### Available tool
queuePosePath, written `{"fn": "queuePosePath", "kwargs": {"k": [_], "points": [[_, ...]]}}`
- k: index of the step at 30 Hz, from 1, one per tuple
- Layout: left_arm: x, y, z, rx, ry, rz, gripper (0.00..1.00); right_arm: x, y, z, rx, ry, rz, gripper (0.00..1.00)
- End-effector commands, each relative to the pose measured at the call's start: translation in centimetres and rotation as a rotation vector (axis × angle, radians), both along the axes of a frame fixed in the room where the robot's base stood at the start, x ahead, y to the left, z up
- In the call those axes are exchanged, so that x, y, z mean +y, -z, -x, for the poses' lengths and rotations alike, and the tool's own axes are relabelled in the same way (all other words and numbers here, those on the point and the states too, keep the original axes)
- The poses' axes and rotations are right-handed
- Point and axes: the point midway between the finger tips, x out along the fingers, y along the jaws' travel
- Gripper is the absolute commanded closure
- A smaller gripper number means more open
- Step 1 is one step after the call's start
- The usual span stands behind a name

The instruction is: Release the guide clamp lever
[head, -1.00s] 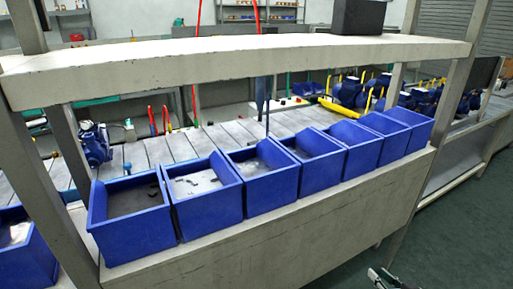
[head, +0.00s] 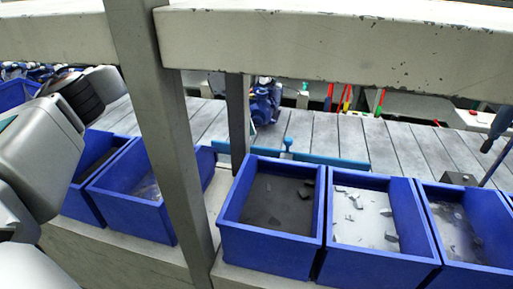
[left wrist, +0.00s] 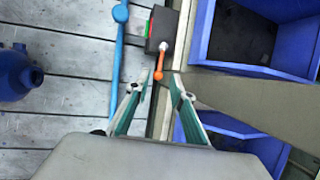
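In the left wrist view an orange lever (left wrist: 159,66) hangs from a pale pivot on a dark grey clamp box (left wrist: 161,27). A blue guide bar (left wrist: 118,62) runs along the slatted conveyor beside it, and it also shows in the head view (head: 335,160). My left gripper (left wrist: 166,75) is open. Its fingertips are at the lever's free end, with the lever near the left finger; I cannot tell whether they touch. I cannot make out the lever in the head view. My right gripper is not in view.
A grey post (head: 160,130) and a thick shelf beam (head: 330,42) stand in front of the conveyor. A blue pump (left wrist: 15,76) sits on the slats (left wrist: 60,60), which are otherwise clear nearby.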

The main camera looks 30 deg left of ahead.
Motion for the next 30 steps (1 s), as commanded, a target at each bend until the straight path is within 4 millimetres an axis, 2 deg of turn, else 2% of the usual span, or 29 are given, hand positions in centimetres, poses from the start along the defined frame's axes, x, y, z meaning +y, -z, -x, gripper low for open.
{"fn": "queuePosePath", "kwargs": {"k": [6,12,24,25,27,30], "points": [[-1.4,3.5,0.4,0.006,0.000,0.001,0.77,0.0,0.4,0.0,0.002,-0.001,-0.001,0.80],[-2.4,5.6,0.6,0.003,0.000,0.002,0.77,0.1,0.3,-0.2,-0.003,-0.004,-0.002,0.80],[-2.8,6.2,0.6,0.000,-0.002,0.003,0.77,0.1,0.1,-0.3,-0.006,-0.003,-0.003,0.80],[-2.8,6.2,0.6,0.000,-0.002,0.003,0.80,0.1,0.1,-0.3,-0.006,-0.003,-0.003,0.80],[-2.8,6.2,0.6,0.000,-0.002,0.003,0.98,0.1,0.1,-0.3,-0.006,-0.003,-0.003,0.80],[-2.8,6.2,0.6,0.001,-0.003,0.003,1.00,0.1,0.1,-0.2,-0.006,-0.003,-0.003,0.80]]}}
